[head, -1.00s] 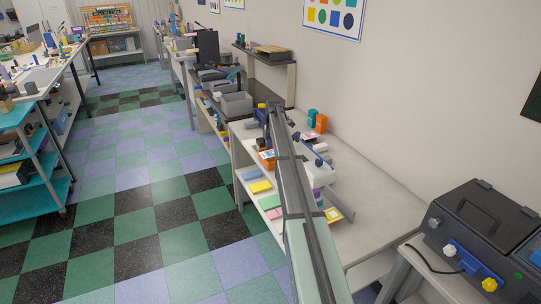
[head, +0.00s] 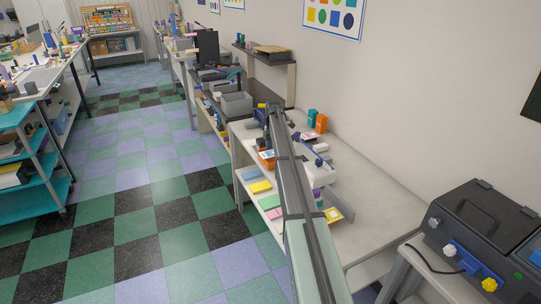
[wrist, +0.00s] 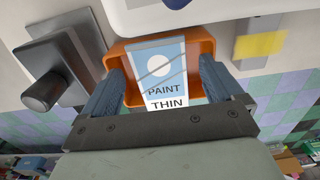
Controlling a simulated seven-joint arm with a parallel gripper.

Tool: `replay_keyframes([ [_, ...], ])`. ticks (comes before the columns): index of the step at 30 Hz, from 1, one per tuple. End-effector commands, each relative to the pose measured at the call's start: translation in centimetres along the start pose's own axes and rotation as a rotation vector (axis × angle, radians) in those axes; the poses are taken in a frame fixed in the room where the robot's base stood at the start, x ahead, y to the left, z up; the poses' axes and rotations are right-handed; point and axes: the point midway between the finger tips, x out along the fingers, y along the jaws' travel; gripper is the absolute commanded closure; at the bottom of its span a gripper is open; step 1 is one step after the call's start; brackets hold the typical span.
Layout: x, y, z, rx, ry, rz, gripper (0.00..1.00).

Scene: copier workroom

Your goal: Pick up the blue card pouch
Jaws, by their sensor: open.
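A flat light-blue piece (head: 250,173) lies near the front left edge of the light worktable in the head view; I cannot tell whether it is the pouch. In the wrist view a pale blue card-like face (wrist: 160,70) with a white disc and the letters "PAINT THIN" sits against an orange holder (wrist: 203,49). The orange holder also shows in the head view (head: 266,164). My gripper (wrist: 160,84) is open, its dark textured fingers on either side of the blue face and lower holder. I cannot tell whether they touch.
A dark block with a round knob (wrist: 55,75) stands left of my gripper in the wrist view. Yellow (head: 261,187) and pink (head: 274,213) flat pieces lie along the table's front. Orange and green boxes (head: 320,123) stand at the wall.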

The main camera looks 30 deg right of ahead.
Motion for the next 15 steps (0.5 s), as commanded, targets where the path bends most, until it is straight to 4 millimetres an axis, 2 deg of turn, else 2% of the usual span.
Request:
replay_keyframes([
  [2,0.0,0.0,0.0,0.0,0.0,0.0,0.06],
  [15,0.0,0.0,0.0,0.0,0.0,0.0,0.48],
])
